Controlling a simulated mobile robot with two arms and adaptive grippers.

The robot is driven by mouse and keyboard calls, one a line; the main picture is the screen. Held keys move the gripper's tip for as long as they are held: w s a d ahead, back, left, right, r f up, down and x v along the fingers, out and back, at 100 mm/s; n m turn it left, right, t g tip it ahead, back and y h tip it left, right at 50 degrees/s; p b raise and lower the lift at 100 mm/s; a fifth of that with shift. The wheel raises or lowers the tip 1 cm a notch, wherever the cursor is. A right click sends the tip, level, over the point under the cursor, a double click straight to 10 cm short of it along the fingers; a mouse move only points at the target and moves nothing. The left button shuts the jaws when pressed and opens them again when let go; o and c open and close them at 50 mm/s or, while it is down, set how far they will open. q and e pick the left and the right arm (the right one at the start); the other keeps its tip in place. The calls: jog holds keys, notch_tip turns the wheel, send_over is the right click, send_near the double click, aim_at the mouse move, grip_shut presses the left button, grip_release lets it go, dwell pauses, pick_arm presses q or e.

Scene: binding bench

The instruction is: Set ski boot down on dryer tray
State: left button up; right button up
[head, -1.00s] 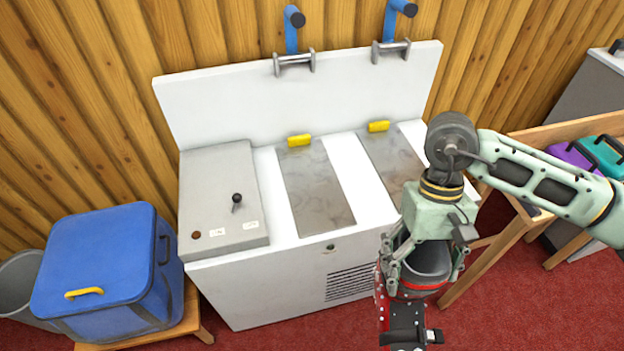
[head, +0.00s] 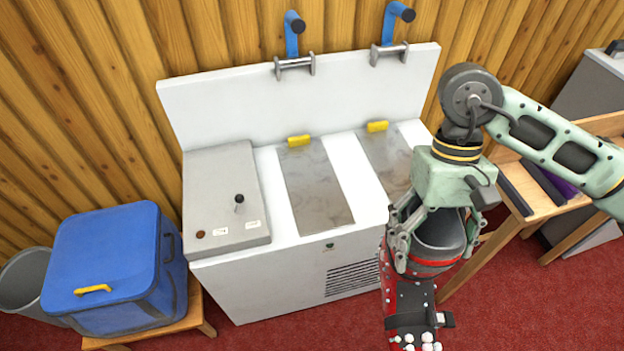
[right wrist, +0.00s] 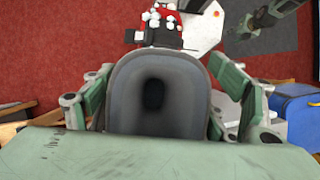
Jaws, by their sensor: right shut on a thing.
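My right gripper (head: 432,238) is shut on the red and grey ski boot (head: 408,303), its fingers on both sides of the grey cuff. The boot hangs upright in front of the white cabinet's right front corner, apart from it, toe toward the picture's bottom. In the right wrist view the boot's cuff opening (right wrist: 155,95) shows between the fingers. The cabinet top has two grey metal trays, each with a yellow block at the back. The left tray (head: 315,187) is bare; the right tray (head: 383,158) is partly hidden by my gripper and arm.
A grey control box (head: 222,190) with a black knob fills the cabinet's left side. A blue cooler box (head: 105,265) sits on a low stool at left. A wooden table (head: 512,190) stands at right.

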pick_arm(q)
jog(key=shift+r, duration=0.25)
pick_arm(e)
jog(key=shift+r, duration=0.6)
jog(key=shift+w, duration=0.1)
